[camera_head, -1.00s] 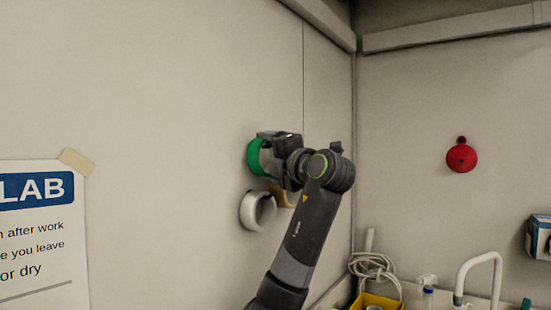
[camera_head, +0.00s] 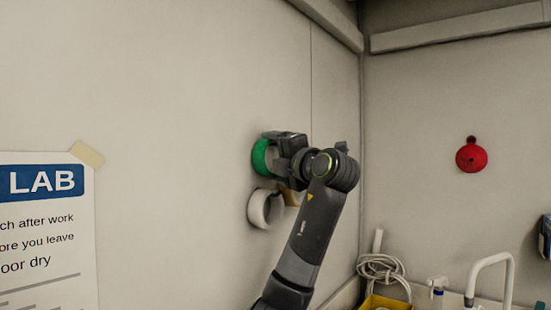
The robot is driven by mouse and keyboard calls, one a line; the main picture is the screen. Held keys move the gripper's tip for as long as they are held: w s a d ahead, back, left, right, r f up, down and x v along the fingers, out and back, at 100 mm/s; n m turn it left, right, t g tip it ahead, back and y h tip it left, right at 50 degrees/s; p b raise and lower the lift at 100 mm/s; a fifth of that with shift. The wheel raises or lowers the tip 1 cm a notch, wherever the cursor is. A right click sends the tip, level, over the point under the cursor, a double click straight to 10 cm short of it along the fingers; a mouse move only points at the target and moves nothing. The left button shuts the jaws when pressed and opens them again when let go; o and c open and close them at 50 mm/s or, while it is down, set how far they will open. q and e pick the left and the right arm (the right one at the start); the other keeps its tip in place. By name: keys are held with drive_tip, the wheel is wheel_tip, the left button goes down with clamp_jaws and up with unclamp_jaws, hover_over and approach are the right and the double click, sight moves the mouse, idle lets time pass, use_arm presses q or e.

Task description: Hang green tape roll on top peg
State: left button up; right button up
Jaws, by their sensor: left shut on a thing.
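The green tape roll (camera_head: 259,157) is up against the wall in the middle of the view, its ring facing to the side. My left gripper (camera_head: 273,152) is shut on the green roll, with the arm reaching up from below. The top peg is hidden behind the roll and gripper, so I cannot tell whether the roll is around it. A white tape roll (camera_head: 258,208) hangs on the wall just below, and a tan roll (camera_head: 292,197) shows partly behind my arm. My right gripper is not in view.
A lab poster (camera_head: 45,235) is taped to the wall at left. A red round object (camera_head: 471,157) is on the right wall. A coiled pale hose (camera_head: 383,268), a yellow container (camera_head: 386,302) and a white curved tap (camera_head: 490,272) are at lower right. The wall above the rolls is clear.

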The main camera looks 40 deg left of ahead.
use_arm(q)
drive_tip(key=o, duration=0.9)
drive_tip(key=shift+d, duration=0.1)
drive_tip(key=b+v, duration=0.6)
drive_tip(key=v, duration=1.1)
